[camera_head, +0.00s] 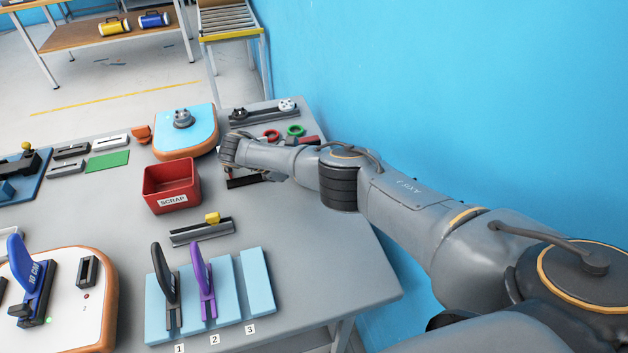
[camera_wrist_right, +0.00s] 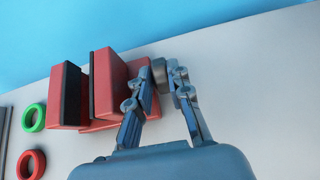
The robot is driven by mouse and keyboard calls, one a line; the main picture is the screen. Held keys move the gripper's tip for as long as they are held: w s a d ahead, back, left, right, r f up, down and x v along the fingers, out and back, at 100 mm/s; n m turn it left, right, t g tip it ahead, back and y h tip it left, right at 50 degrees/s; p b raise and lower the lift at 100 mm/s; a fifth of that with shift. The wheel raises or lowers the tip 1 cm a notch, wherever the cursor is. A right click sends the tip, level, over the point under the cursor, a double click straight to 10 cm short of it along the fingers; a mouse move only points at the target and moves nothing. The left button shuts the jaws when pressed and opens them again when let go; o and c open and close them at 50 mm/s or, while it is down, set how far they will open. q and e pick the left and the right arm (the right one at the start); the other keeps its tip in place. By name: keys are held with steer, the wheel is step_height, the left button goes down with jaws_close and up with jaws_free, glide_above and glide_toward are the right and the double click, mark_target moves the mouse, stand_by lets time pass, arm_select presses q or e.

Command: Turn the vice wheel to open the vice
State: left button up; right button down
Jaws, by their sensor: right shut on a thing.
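The red vice (camera_wrist_right: 112,88) stands on the grey table in the right wrist view, with dark faces on its jaws and a visible gap between them. In the head view only a small red part of it (camera_head: 308,140) shows beyond my right forearm. My right gripper (camera_wrist_right: 170,72) is at the right end of the vice, its fingers closed around the small grey vice wheel (camera_wrist_right: 187,92). The fingers cover much of the wheel, so its turn angle cannot be told. In the head view my wrist hides most of the grip. My left gripper is not in view.
The red scrap bin (camera_head: 171,187) and a blue-topped board (camera_head: 188,135) are left of my wrist. The blue wall (camera_head: 450,90) runs close along the table's right side.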

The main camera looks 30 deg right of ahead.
steer(key=shift+f+h+b, duration=0.15)
steer(key=shift+h+b, duration=0.15)
steer(key=c, duration=1.2)
jaws_free()
steer(key=shift+a, duration=0.1)
steer(key=shift+v, duration=3.65)
steer(key=shift+w, duration=0.1)
